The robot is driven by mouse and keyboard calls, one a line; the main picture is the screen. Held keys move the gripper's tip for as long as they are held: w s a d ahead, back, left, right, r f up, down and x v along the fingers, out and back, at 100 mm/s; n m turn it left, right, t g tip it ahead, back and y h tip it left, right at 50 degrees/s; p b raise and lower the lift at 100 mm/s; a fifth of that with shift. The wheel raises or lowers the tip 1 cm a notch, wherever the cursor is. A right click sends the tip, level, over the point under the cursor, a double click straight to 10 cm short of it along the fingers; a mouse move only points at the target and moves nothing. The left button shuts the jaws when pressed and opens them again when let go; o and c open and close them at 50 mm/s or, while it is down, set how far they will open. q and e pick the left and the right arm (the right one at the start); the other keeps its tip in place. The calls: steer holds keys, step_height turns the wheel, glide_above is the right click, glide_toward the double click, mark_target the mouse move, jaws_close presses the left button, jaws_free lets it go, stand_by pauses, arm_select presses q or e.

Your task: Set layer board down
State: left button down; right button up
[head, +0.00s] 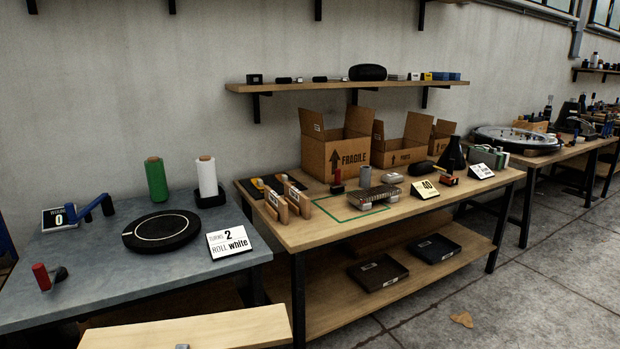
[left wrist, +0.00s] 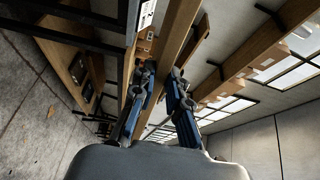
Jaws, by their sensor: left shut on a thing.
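The layer board (head: 190,330) is a pale wooden board at the bottom edge of the head view, in front of the grey table and the wooden bench, its near part cut off. My left gripper (left wrist: 161,74) shows in the left wrist view, its two blue-and-black fingers shut on the board (left wrist: 174,38), which is seen nearly edge-on. In the head view, almost all of the gripper is out of frame. My right gripper is in neither view.
A grey table (head: 100,290) carries a black turntable (head: 161,230), green and white rolls and cards. The wooden bench (head: 310,237) holds a green outlined rectangle (head: 350,211), wooden blocks, open cartons (head: 335,150) and small items. Dark trays (head: 377,272) lie on its lower shelf.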

arm_select(q)
steer(key=s+d+r+m+h+p, duration=0.1)
steer(key=s+d+r+p, duration=0.2)
steer(key=s+r+p, duration=0.8)
steer(key=r+p, duration=0.1)
steer(key=p, duration=0.2)
steer(key=shift+s+d+r+h, duration=0.2)
steer(key=shift+d+r+h, duration=0.1)
steer(key=shift+d, duration=0.1)
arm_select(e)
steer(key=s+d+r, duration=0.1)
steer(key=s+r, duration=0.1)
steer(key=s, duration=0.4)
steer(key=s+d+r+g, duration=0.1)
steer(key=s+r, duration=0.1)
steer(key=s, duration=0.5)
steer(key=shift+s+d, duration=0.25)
arm_select(q)
steer(key=shift+a, duration=0.1)
